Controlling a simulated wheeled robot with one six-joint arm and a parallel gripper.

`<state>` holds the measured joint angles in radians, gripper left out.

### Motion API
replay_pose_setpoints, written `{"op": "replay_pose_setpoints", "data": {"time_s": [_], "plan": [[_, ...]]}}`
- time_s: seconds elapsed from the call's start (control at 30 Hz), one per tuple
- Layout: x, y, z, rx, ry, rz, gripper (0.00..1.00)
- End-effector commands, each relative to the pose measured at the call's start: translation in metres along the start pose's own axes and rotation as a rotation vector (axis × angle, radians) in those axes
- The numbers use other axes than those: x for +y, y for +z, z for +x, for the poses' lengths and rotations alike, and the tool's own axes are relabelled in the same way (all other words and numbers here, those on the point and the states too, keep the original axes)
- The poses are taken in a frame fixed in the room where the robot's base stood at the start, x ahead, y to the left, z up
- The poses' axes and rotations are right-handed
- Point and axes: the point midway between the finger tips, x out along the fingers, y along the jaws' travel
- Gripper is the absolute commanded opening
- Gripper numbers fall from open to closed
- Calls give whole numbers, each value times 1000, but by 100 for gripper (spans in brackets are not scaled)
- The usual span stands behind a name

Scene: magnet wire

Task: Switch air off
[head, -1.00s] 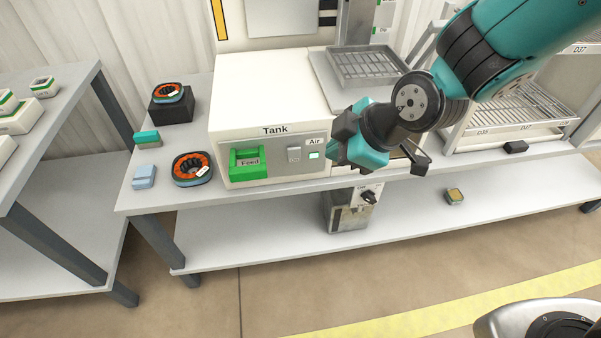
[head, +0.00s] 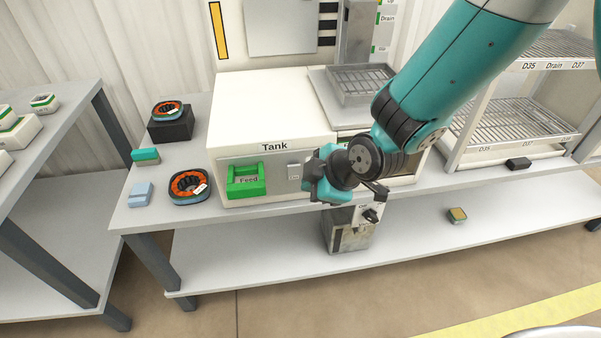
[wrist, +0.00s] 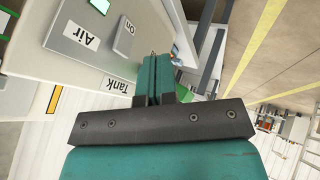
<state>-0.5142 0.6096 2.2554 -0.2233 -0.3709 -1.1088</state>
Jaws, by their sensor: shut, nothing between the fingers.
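The tank (head: 262,100) is a white box on the bench, with a grey front panel. Its air switch (head: 294,171) is a small grey rocker on that panel, right of the green Feed handle (head: 246,180). In the wrist view the rocker (wrist: 124,36) reads "On", beside the "Air" label (wrist: 92,42), and a lit green lamp (wrist: 100,5) shows at the top edge. My gripper (head: 318,178) is in front of the panel, just right of the switch, hiding the label and lamp in the head view. Its fingers (wrist: 160,62) are shut and empty; contact with the panel cannot be told.
Orange-and-black ring parts (head: 188,186) and small blue and teal blocks (head: 140,194) are left of the tank. A wire tray (head: 362,84) stands behind my arm, and a rack (head: 505,120) is at right. A metal box (head: 348,235) with a knob sits below the bench top.

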Motion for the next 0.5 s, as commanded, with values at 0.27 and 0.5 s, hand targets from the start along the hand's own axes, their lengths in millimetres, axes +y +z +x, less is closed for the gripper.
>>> {"op": "replay_pose_setpoints", "data": {"time_s": [0.27,0.5], "plan": [[19,-1,41,1,4,2,0],[36,-2,48,0,3,1,0]]}}
